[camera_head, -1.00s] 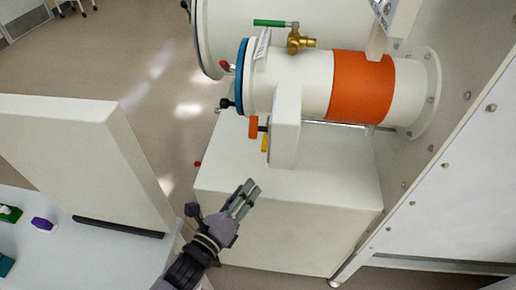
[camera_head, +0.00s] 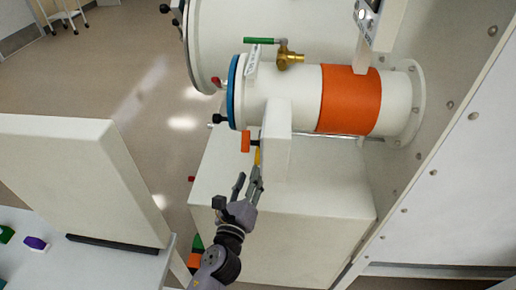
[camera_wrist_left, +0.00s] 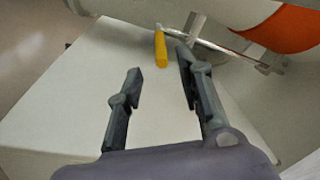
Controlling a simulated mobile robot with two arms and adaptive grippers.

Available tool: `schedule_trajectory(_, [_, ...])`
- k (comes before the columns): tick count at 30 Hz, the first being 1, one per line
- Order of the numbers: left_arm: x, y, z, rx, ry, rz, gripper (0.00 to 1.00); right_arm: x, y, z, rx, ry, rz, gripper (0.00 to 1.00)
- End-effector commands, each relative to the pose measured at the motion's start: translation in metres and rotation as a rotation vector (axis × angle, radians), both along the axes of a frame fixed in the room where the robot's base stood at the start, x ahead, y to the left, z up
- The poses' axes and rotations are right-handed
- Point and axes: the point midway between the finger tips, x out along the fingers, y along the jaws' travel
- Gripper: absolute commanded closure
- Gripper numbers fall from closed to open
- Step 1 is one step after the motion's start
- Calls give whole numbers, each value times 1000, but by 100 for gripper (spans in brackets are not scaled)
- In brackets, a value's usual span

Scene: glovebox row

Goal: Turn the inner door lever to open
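A small round antechamber (camera_head: 295,95) with an orange band lies sideways. From the pale housing below it, an orange lever (camera_head: 246,142) sticks out to the left and a yellow lever (camera_head: 257,156) hangs down. I cannot tell from any label which is the inner door lever. My left gripper (camera_head: 248,180) is just below the yellow lever, fingers pointing up at it. In the left wrist view the left gripper (camera_wrist_left: 160,68) is open and empty; the yellow lever (camera_wrist_left: 161,50) stands ahead between the fingertip directions, nearer the right finger. My right gripper is not in view.
A green-handled brass valve (camera_head: 289,57) sits on top of the antechamber. A white box (camera_head: 290,225) stands beneath it. At left are a pale panel (camera_head: 80,175) and a bench (camera_head: 90,272) with small coloured pieces. A larger chamber (camera_head: 270,25) is behind.

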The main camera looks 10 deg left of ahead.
Motion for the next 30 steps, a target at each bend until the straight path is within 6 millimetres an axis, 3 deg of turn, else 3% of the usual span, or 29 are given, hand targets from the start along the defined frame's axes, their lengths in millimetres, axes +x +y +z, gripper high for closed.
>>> schedule_trajectory(9, [68, -9, 1, -1, -1, 0, 66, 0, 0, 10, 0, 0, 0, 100])
schedule_trajectory(15, [94, -12, 0, 0, -1, 1, 66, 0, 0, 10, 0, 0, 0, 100])
schedule_trajectory(27, [102, -13, 0, 1, 0, 0, 66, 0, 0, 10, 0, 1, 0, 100])
schedule_trajectory(30, [102, -13, 0, 0, 0, 0, 71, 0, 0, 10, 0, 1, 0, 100])
